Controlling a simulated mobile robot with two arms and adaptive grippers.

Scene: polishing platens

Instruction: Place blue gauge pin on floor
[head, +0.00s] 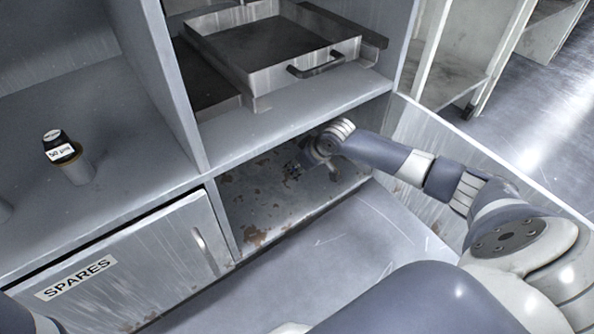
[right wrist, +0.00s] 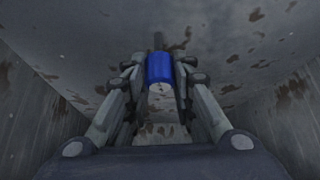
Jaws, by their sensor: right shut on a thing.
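The blue gauge pin (right wrist: 159,68) shows in the right wrist view as a short blue cylinder with a pale end, between the fingers of my right gripper (right wrist: 160,75). The gripper is shut on it. In the head view my right gripper (head: 293,171) reaches into the low open compartment, whose rust-stained floor (head: 258,210) shows below and left of it. The pin cannot be made out in the head view. Whether the pin touches a surface is not clear. My left gripper is out of view.
A shelf edge (head: 300,112) runs above the compartment, with a metal tray (head: 262,45) with a black handle on it. A SPARES door (head: 130,262) is at left. A labelled black-capped item (head: 62,150) stands on the left shelf. An open door (head: 425,150) borders the right.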

